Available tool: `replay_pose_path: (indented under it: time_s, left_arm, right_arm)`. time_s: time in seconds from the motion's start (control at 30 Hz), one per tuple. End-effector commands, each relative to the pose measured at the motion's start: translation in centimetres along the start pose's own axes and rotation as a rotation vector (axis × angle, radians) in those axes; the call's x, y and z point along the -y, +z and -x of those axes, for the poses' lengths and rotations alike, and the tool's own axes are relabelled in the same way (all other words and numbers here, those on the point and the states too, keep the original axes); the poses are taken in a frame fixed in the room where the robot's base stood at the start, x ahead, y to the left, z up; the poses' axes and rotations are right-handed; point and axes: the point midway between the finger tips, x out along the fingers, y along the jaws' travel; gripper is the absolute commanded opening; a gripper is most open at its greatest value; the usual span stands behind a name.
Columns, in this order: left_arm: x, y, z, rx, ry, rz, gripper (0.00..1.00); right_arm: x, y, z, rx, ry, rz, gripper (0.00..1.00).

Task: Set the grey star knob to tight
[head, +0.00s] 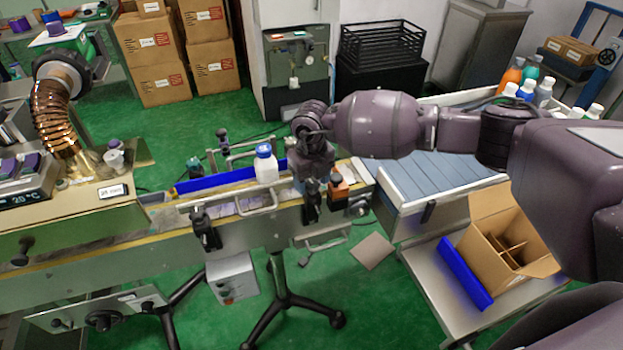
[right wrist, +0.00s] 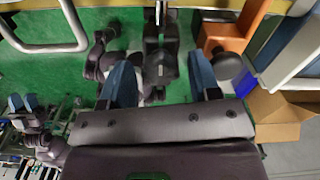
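My right gripper (head: 316,178) is over the front rail of the conveyor. In the right wrist view its two blue fingers (right wrist: 160,82) are apart, with a black clamp block (right wrist: 161,66) showing between them. The clamp (head: 310,204) also shows in the head view, just below the gripper. I cannot tell whether the fingers touch it. A rounded grey knob (right wrist: 229,66) is beside the right finger, below an orange block (right wrist: 236,30). I cannot tell for sure whether it is the star knob, and its setting is not readable. My left gripper is not in view.
A white bottle with a blue cap (head: 266,167) stands on the conveyor left of my gripper. Another black clamp (head: 205,230) is on the rail further left. A grey control box (head: 232,279) hangs below. An open carton (head: 505,240) is at right.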

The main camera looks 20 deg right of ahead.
Motion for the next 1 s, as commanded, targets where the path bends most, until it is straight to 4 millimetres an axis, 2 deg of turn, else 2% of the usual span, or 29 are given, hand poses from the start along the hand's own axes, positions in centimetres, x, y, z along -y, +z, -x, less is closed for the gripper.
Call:
replay_pose_path:
  time_s: [0.3,0.43,0.57,0.8,1.0]
  left_arm:
    - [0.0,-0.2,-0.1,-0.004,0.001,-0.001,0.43]
    - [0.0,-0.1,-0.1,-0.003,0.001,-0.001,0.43]
    - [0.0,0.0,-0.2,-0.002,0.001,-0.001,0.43]
    - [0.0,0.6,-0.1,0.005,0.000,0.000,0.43]
    - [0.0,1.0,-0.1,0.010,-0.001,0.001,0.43]
  right_arm:
    - [0.0,0.0,0.1,0.000,0.000,0.001,0.64]
    - [0.0,0.1,0.8,0.002,0.000,0.002,0.64]
    - [0.0,0.1,2.6,0.003,0.000,0.003,0.64]
    - [0.0,0.1,7.1,0.003,0.000,0.002,0.64]
    - [0.0,0.0,9.7,0.001,0.000,0.001,0.64]
